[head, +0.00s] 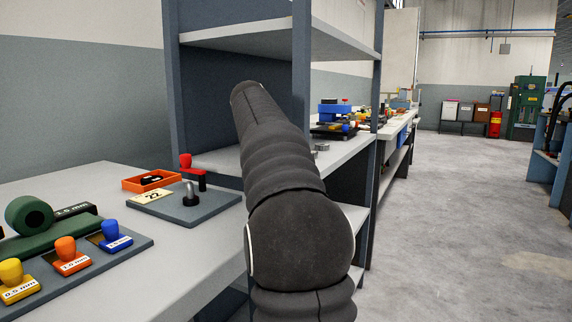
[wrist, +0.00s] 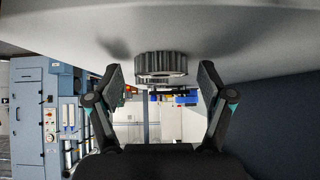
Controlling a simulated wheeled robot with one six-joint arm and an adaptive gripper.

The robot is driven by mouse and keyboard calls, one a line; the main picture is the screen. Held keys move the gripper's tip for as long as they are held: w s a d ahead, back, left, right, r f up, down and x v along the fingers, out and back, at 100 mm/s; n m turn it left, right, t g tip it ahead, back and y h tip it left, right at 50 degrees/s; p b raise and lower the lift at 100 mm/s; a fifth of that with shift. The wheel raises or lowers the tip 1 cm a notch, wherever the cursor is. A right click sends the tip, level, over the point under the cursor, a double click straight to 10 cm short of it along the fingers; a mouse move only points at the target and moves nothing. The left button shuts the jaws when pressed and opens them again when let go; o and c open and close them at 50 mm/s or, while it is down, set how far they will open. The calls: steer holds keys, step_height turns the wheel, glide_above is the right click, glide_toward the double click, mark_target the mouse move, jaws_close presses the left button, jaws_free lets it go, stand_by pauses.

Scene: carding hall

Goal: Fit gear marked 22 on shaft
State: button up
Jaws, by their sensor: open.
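A grey plate (head: 205,208) on the left bench carries a short upright metal shaft (head: 190,194) and a label reading 22 (head: 152,196). A red-handled clamp (head: 188,164) stands at its back. My gripper (wrist: 161,78) is open in the wrist view, its fingers on either side of a toothed metal gear (wrist: 161,64). The gear lies against a pale surface, with gaps between it and both fingers. I cannot read any mark on it. My arm hides the gripper in the head view. Small grey metal parts (head: 321,147) show on the shelf beside my arm.
An orange tray (head: 150,181) lies behind the plate. Yellow, orange and blue knobbed blocks (head: 66,256) and a green roller (head: 29,216) occupy the bench's front left. Shelf posts (head: 301,75) stand near my arm. The floor (head: 450,210) at right is clear.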

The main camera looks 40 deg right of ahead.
steer(key=c, duration=1.3)
steer(key=shift+r, duration=0.1)
steer(key=shift+c, duration=0.2)
